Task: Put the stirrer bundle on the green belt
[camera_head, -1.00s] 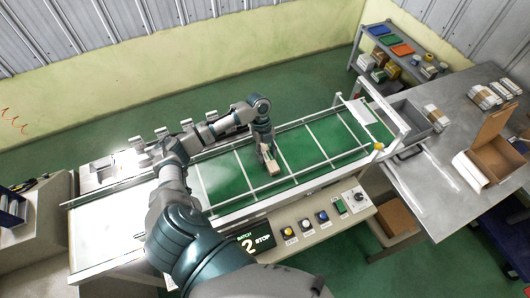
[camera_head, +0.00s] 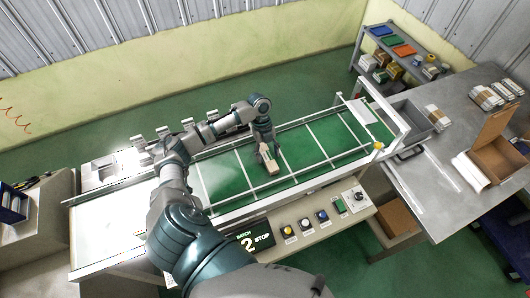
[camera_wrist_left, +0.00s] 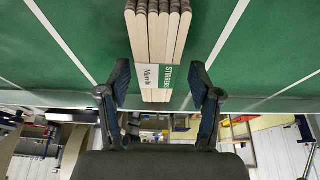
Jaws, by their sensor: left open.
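The stirrer bundle (camera_head: 273,168) is a pale block of flat wooden sticks with a green and white band. It lies on the green belt (camera_head: 225,177), between two of the belt's white cross lines. In the left wrist view the bundle (camera_wrist_left: 157,40) shows several stick ends side by side and a printed label. My left gripper (camera_head: 267,154) is just above the bundle's far end. In the left wrist view its two fingers (camera_wrist_left: 160,92) are spread, one on each side of the bundle, with gaps between. My right gripper is not in view.
White rails run along both belt edges, and a white frame (camera_head: 385,120) spans its right end. A control panel with buttons (camera_head: 305,222) is in front. A grey table (camera_head: 455,150) at right holds a grey bin (camera_head: 410,118), an open cardboard box (camera_head: 492,157) and more bundles (camera_head: 486,97).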

